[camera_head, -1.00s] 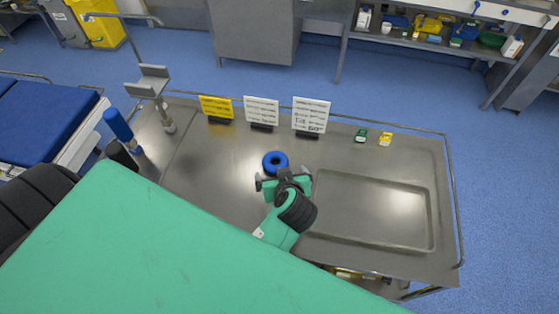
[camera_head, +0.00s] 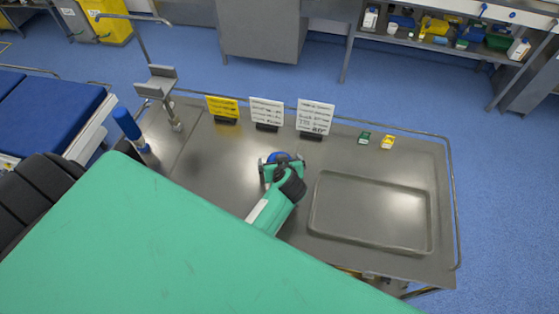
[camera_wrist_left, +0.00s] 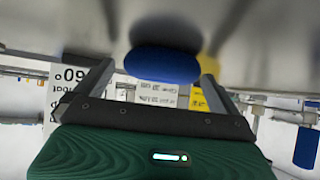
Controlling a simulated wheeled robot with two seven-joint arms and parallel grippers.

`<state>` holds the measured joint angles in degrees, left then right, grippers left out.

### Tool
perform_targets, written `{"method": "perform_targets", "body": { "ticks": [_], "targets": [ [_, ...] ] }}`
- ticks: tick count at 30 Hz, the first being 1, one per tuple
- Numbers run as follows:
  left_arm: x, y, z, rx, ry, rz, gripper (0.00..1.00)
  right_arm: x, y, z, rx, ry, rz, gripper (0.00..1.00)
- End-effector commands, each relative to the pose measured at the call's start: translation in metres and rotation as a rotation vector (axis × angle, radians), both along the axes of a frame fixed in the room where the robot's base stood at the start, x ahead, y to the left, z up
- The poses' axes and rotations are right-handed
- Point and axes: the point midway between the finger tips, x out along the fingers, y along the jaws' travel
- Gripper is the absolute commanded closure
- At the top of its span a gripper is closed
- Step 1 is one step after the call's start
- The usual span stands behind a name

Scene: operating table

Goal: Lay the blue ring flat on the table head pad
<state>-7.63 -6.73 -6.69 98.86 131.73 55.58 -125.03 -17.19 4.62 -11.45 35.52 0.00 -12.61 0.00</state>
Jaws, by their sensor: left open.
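The blue ring (camera_head: 285,156) is over the steel trolley top, partly hidden by my left gripper (camera_head: 283,163) in the head view. In the left wrist view the ring (camera_wrist_left: 163,63) appears edge-on between the two separated fingers of my left gripper (camera_wrist_left: 158,72). The gripper is open, with a finger on each side of the ring; I see no clear contact. A blue padded table (camera_head: 45,120) stands at the far left; I cannot tell which part is its head pad. My right gripper is not in view.
The steel trolley (camera_head: 225,160) has a raised rim rail and a recessed tray area (camera_head: 370,212) at right. Yellow (camera_head: 222,107) and white (camera_head: 266,112) signs stand behind the ring. Small green (camera_head: 364,138) and yellow (camera_head: 387,142) boxes lie at back right. A metal post bracket (camera_head: 162,85) stands at left.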

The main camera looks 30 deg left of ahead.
Motion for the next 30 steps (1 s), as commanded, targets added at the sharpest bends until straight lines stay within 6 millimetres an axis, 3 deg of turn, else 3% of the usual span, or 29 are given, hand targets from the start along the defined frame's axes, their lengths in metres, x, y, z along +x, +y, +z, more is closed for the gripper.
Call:
{"method": "perform_targets", "body": {
  "ticks": [10, 20, 30],
  "targets": [
    [0.0051, 0.0038, -0.0055, -0.001, 0.001, 0.000, 0.00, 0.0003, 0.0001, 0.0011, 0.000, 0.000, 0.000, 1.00],
    [0.0050, 0.0037, -0.0050, 0.000, 0.000, -0.001, 0.65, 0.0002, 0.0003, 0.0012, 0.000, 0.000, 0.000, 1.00],
    [0.0054, 0.0037, 0.0004, -0.001, -0.002, 0.000, 0.66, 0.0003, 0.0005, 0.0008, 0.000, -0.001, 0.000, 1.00]
  ]
}}
